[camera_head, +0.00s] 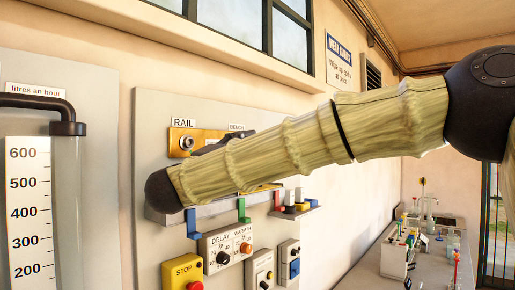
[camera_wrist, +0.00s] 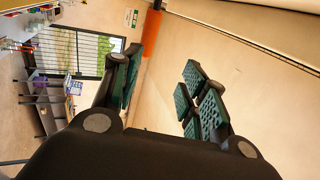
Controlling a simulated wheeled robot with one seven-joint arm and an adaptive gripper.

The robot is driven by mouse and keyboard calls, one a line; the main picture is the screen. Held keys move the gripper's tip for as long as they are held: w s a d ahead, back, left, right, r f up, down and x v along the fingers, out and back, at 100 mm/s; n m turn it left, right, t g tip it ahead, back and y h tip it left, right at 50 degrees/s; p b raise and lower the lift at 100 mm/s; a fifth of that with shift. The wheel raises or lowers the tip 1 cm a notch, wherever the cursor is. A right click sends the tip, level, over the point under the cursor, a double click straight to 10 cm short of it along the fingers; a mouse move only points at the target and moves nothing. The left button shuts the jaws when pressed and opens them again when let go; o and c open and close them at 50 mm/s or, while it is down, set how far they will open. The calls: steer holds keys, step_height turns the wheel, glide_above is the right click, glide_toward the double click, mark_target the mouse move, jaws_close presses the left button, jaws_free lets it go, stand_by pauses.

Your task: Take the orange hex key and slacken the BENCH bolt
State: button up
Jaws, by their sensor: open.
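My gripper (camera_wrist: 163,80) is open in the wrist view, with nothing between its green-padded fingers. In the head view my arm hides most of it; a dark part shows above the arm, close to the wall panel. An orange upright bar (camera_wrist: 153,40) shows beyond the left fingertip in the wrist view; I cannot tell whether it is the orange hex key. The BENCH label (camera_head: 237,127) is on the brass plate (camera_head: 181,134) of the panel, and its bolt is hidden. The RAIL bolt (camera_head: 187,142) is visible. Blue (camera_head: 193,223), green (camera_head: 242,211) and red-orange (camera_head: 278,201) hooked pieces hang below the arm.
The DELAY and WARMTH box (camera_head: 228,246), the STOP box (camera_head: 183,272) and switch boxes (camera_head: 289,262) stick out below. A small shelf (camera_head: 297,212) is at the right. A gauge (camera_head: 30,205) stands at the left. A bench (camera_head: 370,262) with glassware runs back at the right.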

steer(key=shift+s+a, duration=0.8)
steer(key=shift+s, duration=0.3)
steer(key=shift+s+a, duration=0.8)
steer(key=shift+s, duration=0.25)
